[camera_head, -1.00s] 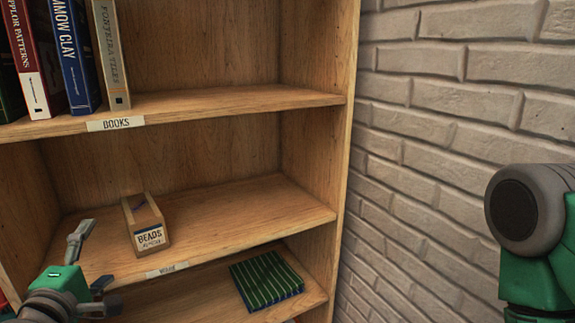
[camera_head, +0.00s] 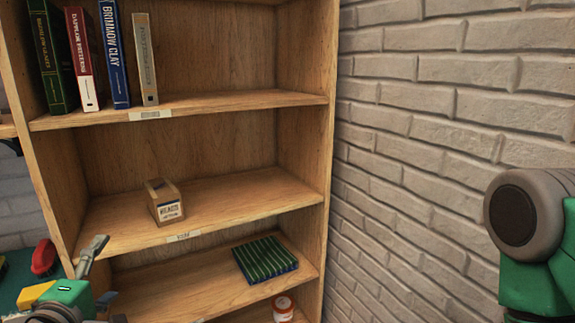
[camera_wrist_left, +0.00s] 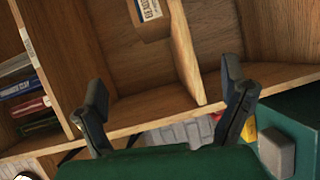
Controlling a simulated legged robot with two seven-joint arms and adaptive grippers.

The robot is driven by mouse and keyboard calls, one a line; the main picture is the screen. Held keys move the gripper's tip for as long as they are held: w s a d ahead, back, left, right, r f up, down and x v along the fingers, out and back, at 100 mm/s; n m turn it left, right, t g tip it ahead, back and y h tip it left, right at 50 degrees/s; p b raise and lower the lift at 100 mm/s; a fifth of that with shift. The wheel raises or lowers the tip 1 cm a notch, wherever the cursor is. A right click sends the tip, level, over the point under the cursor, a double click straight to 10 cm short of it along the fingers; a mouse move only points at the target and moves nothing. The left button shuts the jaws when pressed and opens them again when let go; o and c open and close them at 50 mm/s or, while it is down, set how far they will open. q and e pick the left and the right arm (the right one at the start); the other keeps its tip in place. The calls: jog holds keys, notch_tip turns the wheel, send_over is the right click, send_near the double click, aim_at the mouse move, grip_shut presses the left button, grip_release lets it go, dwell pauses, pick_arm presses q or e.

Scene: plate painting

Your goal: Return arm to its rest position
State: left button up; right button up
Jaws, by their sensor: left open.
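My left gripper (camera_head: 98,275) is at the lower left of the head view, in front of the shelf's left edge. Its fingers are apart and nothing is between them; they also show spread in the left wrist view (camera_wrist_left: 168,105). The wooden box with a printed label (camera_head: 165,203) stands on the middle shelf, apart from the gripper. It also shows at the top of the left wrist view (camera_wrist_left: 150,18). A green arm part of mine (camera_head: 535,235) is at the right edge of the head view; the right gripper is not visible.
The wooden bookcase (camera_head: 190,222) holds several upright books (camera_head: 115,55) above and a green striped item (camera_head: 264,259) below. A white and orange jar (camera_head: 283,308) is at the bottom. A red object (camera_head: 44,258) lies at left on a green surface. A brick wall (camera_head: 430,150) stands right.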

pick_arm(q)
jog(key=s+d+f+m+g+h+b, duration=0.1)
jog(key=s+d+f+m+g, duration=0.25)
jog(key=f, duration=0.45)
jog(key=s+d+f+m+g+h+b, duration=0.1)
jog(key=s+d+f+m+g+h, duration=0.2)
jog(key=f, duration=0.5)
jog(key=s+d+f+m+g+b, duration=0.25)
jog(key=s+f+m, duration=0.2)
jog(key=f, duration=0.35)
jog(key=s+a+f+m+g+y+b, duration=0.1)
jog(key=s+f+m+g+y, duration=0.1)
jog(key=s+f+m+g, duration=0.5)
jog(key=s+f+m, duration=0.1)
jog(key=s+f, duration=0.4)
jog(key=s, duration=0.3)
jog(key=shift+s+b, duration=0.15)
jog(key=shift+b, duration=0.25)
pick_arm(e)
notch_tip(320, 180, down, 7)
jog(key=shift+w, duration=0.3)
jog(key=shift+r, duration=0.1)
